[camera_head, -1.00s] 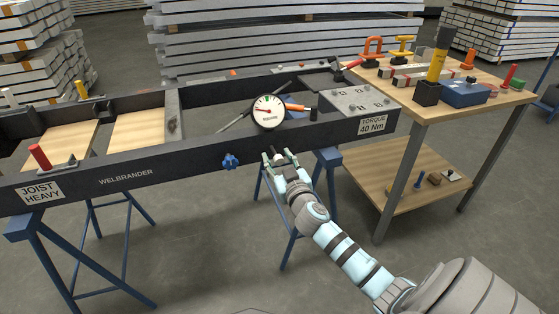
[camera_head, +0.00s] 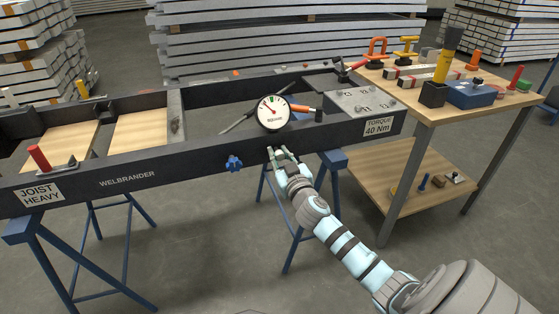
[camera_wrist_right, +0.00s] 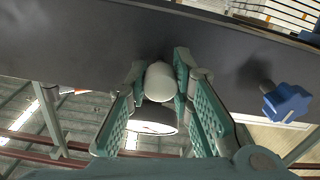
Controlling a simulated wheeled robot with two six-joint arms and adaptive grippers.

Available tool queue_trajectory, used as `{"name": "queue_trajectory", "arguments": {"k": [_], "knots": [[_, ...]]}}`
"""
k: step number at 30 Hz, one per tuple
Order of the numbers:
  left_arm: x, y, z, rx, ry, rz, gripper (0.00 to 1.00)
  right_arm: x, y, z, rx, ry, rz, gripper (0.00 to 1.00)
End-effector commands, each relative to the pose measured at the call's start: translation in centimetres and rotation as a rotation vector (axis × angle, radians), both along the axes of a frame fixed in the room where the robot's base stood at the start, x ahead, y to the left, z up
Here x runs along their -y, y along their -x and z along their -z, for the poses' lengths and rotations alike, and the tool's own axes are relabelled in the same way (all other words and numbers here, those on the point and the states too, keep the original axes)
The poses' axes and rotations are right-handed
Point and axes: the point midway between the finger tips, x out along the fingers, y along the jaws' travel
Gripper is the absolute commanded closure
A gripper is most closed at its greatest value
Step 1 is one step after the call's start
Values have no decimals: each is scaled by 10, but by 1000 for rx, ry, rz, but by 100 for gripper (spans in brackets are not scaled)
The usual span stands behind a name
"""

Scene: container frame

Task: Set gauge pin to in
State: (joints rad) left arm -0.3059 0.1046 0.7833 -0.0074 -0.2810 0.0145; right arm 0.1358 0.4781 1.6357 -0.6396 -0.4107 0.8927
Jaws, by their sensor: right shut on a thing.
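The round white dial gauge (camera_head: 272,113) stands at the front rail (camera_head: 190,166) of the dark frame in the head view. My right gripper (camera_head: 282,154) is at the rail's front face, just below the gauge. In the right wrist view its two green padded fingers (camera_wrist_right: 158,100) lie on either side of a pale, round-ended pin (camera_wrist_right: 159,78) and are shut on it. The pin is against the dark rail face; how deep it sits is hidden. My left gripper is not in view.
A blue star knob (camera_head: 234,163) sticks out of the rail beside my right gripper, also in the right wrist view (camera_wrist_right: 286,102). Blue trestles (camera_head: 333,162) carry the frame. A wooden bench (camera_head: 440,112) with tools stands to the right.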

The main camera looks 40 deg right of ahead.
Motion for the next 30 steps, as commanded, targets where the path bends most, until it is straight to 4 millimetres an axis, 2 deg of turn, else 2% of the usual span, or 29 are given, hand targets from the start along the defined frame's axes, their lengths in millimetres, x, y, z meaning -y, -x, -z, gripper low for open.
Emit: {"name": "queue_trajectory", "arguments": {"k": [5, 6, 10, 20, 23, 30], "knots": [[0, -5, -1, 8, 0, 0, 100, -2, -2, 2, -9, 3, 0, 100], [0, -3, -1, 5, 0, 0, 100, -3, -3, 2, -8, 3, -1, 76], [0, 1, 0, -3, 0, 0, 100, -5, -4, 2, -7, 2, -5, 57], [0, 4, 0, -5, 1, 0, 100, -6, -1, 3, -9, 3, -5, 57], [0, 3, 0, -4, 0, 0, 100, -11, 14, 3, -9, 4, -7, 57], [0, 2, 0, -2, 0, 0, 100, -33, 76, 3, -11, 4, -8, 57]]}}
